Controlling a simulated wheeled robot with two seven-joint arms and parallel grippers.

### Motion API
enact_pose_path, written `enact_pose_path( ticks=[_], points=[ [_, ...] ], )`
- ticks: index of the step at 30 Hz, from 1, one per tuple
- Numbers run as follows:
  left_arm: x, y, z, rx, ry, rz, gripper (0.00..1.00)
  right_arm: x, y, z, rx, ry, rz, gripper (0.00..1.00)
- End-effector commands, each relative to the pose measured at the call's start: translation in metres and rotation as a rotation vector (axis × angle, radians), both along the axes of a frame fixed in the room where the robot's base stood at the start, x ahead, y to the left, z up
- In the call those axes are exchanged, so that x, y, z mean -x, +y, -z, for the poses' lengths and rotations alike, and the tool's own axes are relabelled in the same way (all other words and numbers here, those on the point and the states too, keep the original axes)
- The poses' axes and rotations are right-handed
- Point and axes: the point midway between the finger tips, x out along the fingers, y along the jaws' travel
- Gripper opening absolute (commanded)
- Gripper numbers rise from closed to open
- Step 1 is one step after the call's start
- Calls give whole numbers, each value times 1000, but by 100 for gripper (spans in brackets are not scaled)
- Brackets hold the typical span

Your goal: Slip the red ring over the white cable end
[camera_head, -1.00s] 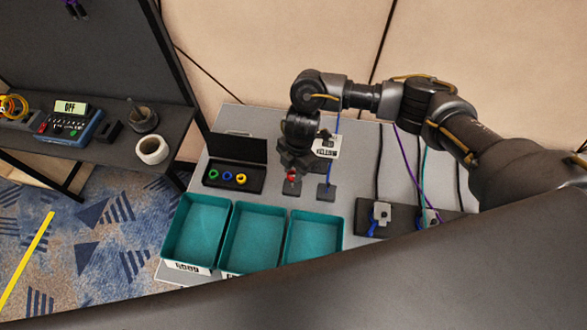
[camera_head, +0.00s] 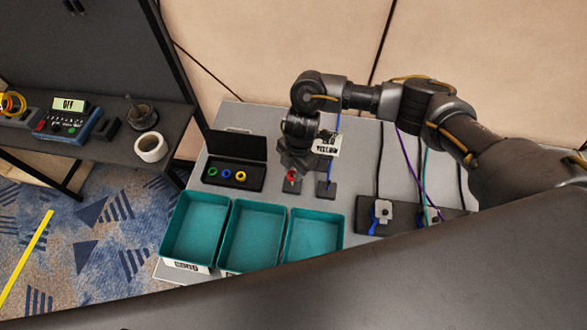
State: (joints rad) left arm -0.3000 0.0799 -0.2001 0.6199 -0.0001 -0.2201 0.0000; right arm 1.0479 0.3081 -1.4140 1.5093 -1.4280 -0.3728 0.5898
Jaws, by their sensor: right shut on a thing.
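The red ring (camera_head: 291,175) is at the tip of my right gripper (camera_head: 292,170), which is shut on it and points down. The ring is just above or at a small dark block (camera_head: 292,187) on the grey table. A white cable end cannot be made out; the gripper and ring may hide it. A second small dark block (camera_head: 327,189) with a blue cable stands just to the right. My left gripper is not in view.
An open black case (camera_head: 250,177) holds green, blue and yellow rings. Teal bins (camera_head: 256,234) line the front edge. A printed tag (camera_head: 326,143) hangs by the right wrist. A dark connector base (camera_head: 402,225) with several cables stands to the right.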

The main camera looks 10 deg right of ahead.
Motion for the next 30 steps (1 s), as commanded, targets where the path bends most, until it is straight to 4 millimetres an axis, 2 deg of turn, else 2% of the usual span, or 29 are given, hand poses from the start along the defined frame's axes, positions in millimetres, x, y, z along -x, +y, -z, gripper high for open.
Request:
enact_pose_path(
  ticks=[17, 28, 29, 30],
  points=[
    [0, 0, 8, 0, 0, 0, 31, 0, 0, 14, 0, 0, 0, 7],
    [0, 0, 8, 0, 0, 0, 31, 0, 0, 14, 0, 0, 0, 7],
    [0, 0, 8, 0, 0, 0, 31, 0, 0, 14, 0, 0, 0, 32],
    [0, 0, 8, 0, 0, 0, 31, 0, 0, 14, 0, 0, 0, 37]
  ],
)
